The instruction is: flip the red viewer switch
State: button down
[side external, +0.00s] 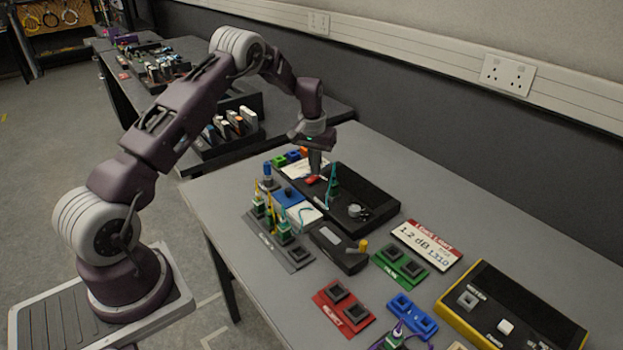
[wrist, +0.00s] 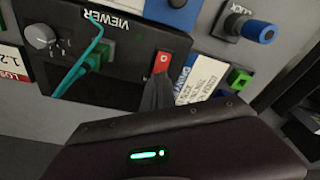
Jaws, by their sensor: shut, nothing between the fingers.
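The black viewer box (side external: 375,208) lies on the grey table, and its VIEWER label reads upside down in the wrist view (wrist: 120,75). The red switch (wrist: 162,62) sits near one end of the box and shows as a small red patch in the side view (side external: 311,180). My gripper (wrist: 157,82) is shut and empty, pointing down with its fingertips right at the switch. I cannot tell whether they touch it. The fingers hide part of the switch's surroundings.
A white label card (wrist: 203,78) and a blue block (wrist: 178,14) lie close beside the box. Upright cable connectors (side external: 284,228) stand in a grey rack in front. Red (side external: 342,306), green (side external: 400,264) and blue (side external: 412,316) socket blocks lie towards the right.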

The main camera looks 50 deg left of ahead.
jog(key=shift+f, duration=0.6)
jog(key=shift+r, duration=3.55)
